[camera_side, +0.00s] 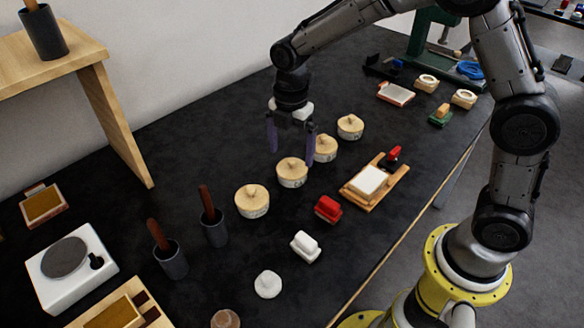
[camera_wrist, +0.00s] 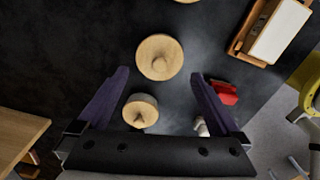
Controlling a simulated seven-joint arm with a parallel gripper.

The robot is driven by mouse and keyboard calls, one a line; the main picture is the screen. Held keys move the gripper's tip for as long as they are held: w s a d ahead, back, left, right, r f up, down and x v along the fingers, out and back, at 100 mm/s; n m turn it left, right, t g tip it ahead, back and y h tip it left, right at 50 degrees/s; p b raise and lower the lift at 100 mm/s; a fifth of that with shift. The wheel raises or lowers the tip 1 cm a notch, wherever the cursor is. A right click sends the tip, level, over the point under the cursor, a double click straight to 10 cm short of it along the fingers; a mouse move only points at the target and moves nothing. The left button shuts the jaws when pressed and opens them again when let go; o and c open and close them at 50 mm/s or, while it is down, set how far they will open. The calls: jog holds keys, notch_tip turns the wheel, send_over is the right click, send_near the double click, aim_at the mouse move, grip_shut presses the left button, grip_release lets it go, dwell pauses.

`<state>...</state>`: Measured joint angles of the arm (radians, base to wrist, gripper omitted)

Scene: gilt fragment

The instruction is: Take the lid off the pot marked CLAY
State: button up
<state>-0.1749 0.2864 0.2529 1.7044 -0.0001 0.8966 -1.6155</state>
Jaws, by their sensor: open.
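Several round pots with pale wooden, knobbed lids stand in a diagonal row on the black table. In the side view they are the nearest pot (camera_side: 252,201), the second pot (camera_side: 292,173), the third pot (camera_side: 325,149) and the farthest pot (camera_side: 350,127). Small marks show on some sides, but I cannot read which says CLAY. My gripper (camera_side: 291,145) is open and empty above the row, its purple fingers pointing down. In the wrist view one lidded pot (camera_wrist: 159,57) lies just ahead of and between the fingertips (camera_wrist: 160,76); a smaller-looking one (camera_wrist: 140,111) shows between the fingers.
A red block (camera_side: 327,209), a white block (camera_side: 305,247) and a wooden tray with a white slab (camera_side: 370,181) lie right of the row. Dark cups with handles (camera_side: 213,227) stand to the left. A wooden stand (camera_side: 110,115) is at the left.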

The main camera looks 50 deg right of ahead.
aim_at(291, 160)
jog(key=f, duration=0.4)
jog(key=shift+w+d+f, duration=0.1)
jog(key=shift+d+f, duration=0.05)
jog(key=shift+d, duration=0.05)
jog(key=shift+c, duration=0.2)
jog(key=c, duration=1)
